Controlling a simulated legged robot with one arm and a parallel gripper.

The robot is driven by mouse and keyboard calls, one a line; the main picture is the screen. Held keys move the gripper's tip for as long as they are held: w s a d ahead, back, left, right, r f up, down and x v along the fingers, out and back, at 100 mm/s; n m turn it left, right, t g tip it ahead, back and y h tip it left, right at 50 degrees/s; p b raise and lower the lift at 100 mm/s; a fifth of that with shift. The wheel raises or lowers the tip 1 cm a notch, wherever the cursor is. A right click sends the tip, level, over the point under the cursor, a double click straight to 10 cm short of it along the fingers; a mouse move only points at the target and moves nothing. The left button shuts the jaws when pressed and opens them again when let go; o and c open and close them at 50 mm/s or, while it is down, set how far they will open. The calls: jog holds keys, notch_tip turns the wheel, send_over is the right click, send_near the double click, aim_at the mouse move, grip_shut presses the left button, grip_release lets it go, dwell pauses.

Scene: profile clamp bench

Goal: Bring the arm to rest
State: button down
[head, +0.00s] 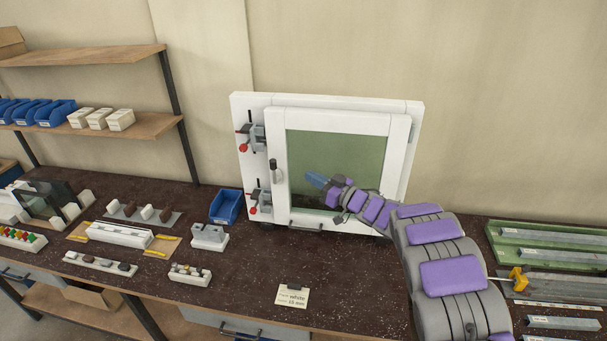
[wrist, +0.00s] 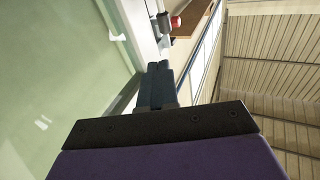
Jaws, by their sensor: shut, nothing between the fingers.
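My gripper (head: 316,180) is at the end of my purple and grey arm, in front of the green glass pane of the white window frame (head: 413,110). In the wrist view my gripper (wrist: 158,68) shows its two dark fingers close together, with nothing between them. The fingertips point toward the left side of the window. Whether they touch the pane cannot be told. In the wrist view the pale green pane (wrist: 50,90) fills the left side, and a red-knobbed clamp (wrist: 167,21) lies beyond the fingertips.
Two red-knobbed clamps, upper (head: 254,135) and lower (head: 260,199), sit on the frame's left side. A blue bin (head: 226,206), a grey-white block fixture (head: 209,237) and a small label card (head: 292,296) are on the dark bench. Metal profiles (head: 565,236) lie at right. Bench front centre is largely clear.

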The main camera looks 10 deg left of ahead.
jog(key=d+r+m+t+h+b, duration=0.35)
jog(key=d+m+t+h, duration=0.2)
jog(key=d+h, duration=1.1)
jog(key=s+d+f+m+g+h+b, duration=0.2)
jog(key=s+d+m+g+h, duration=0.3)
jog(key=s+d, duration=0.95)
jog(key=s+f+m+g+y+b, duration=0.1)
jog(key=s+f+g, duration=0.1)
jog(key=s, duration=0.6)
jog(key=s+f+m+g+b, duration=0.1)
jog(key=s+f+g, duration=0.2)
jog(key=s, duration=0.5)
jog(key=s+a+f+g+y, duration=0.1)
jog(key=s+a+g, duration=0.1)
jog(key=s, duration=0.7)
jog(key=s+a+f+g+y+b, duration=0.1)
jog(key=s+a+f+g, duration=0.1)
jog(key=s+a, duration=0.3)
jog(key=s+a+f+g+y+b, duration=0.1)
jog(key=s+a+f+g, duration=0.1)
jog(key=s, duration=1.1)
jog(key=shift+s+a+f+n+g+y, duration=0.2)
jog(key=shift+s+a+n+g+y, duration=0.2)
jog(key=shift+a, duration=0.35)
